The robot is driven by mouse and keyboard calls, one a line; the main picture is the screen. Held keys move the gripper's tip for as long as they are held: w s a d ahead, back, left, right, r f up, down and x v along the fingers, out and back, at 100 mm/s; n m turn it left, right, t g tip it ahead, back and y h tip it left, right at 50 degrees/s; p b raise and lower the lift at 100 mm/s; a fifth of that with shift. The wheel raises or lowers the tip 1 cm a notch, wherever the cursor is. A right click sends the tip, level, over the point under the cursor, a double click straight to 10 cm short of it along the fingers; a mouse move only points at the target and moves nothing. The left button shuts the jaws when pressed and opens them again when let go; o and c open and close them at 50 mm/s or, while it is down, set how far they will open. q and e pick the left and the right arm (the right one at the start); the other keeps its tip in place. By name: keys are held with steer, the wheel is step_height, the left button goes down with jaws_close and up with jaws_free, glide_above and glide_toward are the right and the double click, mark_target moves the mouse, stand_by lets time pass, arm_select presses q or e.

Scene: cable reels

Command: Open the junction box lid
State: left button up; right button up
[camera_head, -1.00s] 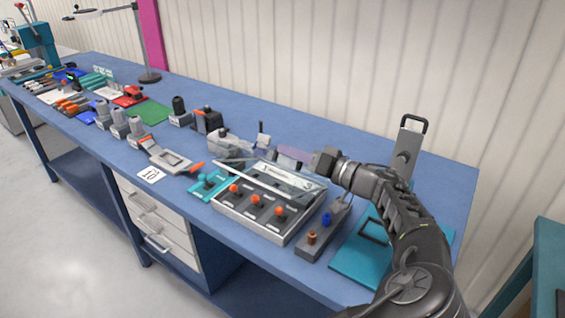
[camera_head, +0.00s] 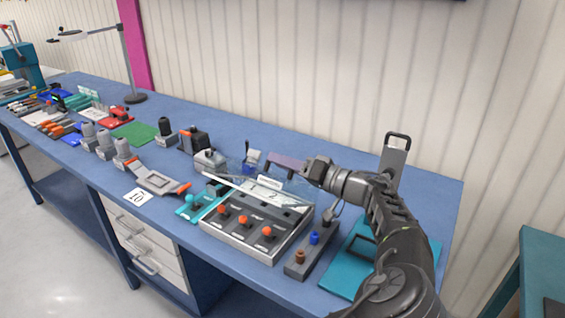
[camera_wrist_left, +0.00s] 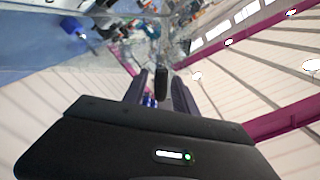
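The junction box (camera_head: 256,237) is a grey box with several orange knobs, near the front edge of the bench in the head view. Its clear lid (camera_head: 232,187) is tilted up above the box; its far outline is faint against the bench. My left gripper (camera_head: 284,165) is above the box's back side, close to the clear lid, its purple fingers pointing left. In the left wrist view, the two fingers (camera_wrist_left: 160,90) stand apart, with a dark upright piece between them and clear sheet beyond. Contact with the lid cannot be made out. My right gripper is out of view.
A grey block with blue and copper knobs (camera_head: 312,245) stands right of the box, beside a teal plate (camera_head: 342,284). A teal fixture (camera_head: 195,206) and a grey bracket with orange ends (camera_head: 158,181) lie left. Bare bench lies behind, towards the wall.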

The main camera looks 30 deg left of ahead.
arm_select(q)
steer(key=shift+d+f+b, duration=0.1)
steer(key=shift+d+b, duration=0.2)
steer(key=shift+d, duration=0.3)
steer(key=d+b, duration=0.1)
steer(key=d, duration=0.5)
steer(key=shift+d+b, duration=0.3)
steer(key=shift+b, duration=0.1)
steer(key=shift+w, duration=0.1)
